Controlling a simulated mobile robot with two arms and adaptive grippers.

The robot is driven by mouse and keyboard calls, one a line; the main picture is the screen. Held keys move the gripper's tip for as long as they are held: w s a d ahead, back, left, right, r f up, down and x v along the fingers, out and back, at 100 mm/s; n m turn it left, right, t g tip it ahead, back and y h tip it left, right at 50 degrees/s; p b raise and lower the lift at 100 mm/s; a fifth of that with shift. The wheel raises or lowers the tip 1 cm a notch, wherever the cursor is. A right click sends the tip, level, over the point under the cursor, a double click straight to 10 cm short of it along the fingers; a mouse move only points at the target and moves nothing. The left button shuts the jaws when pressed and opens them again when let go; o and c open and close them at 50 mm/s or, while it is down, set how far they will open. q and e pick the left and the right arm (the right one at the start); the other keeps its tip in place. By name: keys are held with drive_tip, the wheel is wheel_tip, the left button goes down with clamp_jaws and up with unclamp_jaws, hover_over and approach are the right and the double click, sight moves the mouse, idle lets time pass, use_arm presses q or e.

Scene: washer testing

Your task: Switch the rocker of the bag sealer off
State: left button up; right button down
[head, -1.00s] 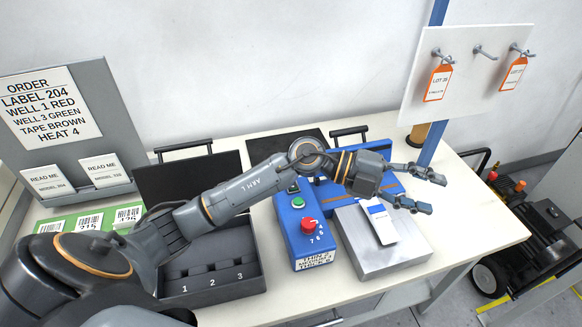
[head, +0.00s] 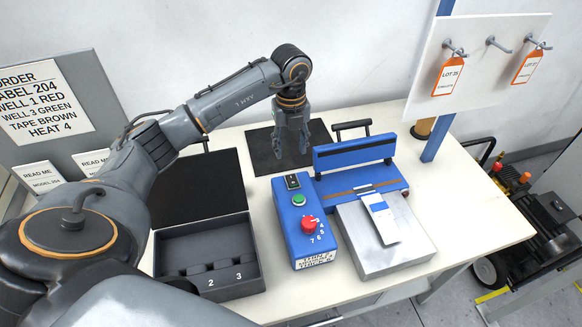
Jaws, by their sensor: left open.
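The bag sealer has a blue control box (head: 299,248) on the bench, beside a blue sealing bar (head: 352,154). On the box's far end is a small black rocker (head: 293,181); I cannot tell which side is pressed. Nearer me are a green button (head: 298,199) and a red knob (head: 309,224) with numbers around it. A white bag (head: 380,219) lies on the sealer's metal plate (head: 367,258). My left gripper (head: 291,152) is open, pointing down with its fingers apart, seen beyond the rocker over the black mat. It appears empty. My right gripper is not visible.
A grey tray (head: 210,289) with numbered wells and an open black lid stands left of the box. A black mat (head: 262,150) lies behind. An order board (head: 45,100) stands at left. A blue post (head: 437,100) and hook panel (head: 480,65) rise at right.

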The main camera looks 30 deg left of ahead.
sight(291, 176)
use_arm(q)
wheel_tip(291, 176, down, 9)
drive_tip(key=shift+f+p, duration=0.15)
drive_tip(key=shift+p, duration=0.7)
drive_tip(key=shift+c, duration=0.9)
clamp_jaws()
